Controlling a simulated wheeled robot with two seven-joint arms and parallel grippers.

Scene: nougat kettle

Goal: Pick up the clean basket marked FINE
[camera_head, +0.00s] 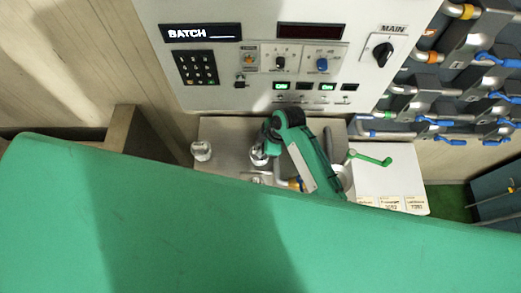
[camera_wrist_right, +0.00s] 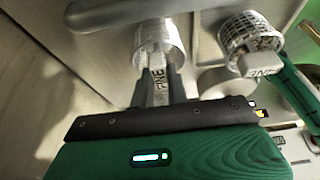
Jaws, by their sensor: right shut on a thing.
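My right gripper (camera_wrist_right: 163,82) is shut on the tag-like handle of a mesh basket (camera_wrist_right: 160,42). The handle reads FINE, and the basket's mesh looks pale and empty. A second mesh basket (camera_wrist_right: 252,32), also with a FINE tag, is to the right in the wrist view and has brownish bits in it. In the head view my right gripper (camera_head: 266,143) is over the worktop, with a basket (camera_head: 258,158) at its jaws. I cannot tell whether the held basket is lifted clear. My left gripper is not in view.
A small metallic vessel (camera_head: 201,151) stands on the worktop's left part. A control panel (camera_head: 290,60) rises behind. A green lever (camera_head: 372,159) and a white surface with labels (camera_head: 390,185) are to the right. Pipes with blue handles (camera_head: 435,121) fill the right wall.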

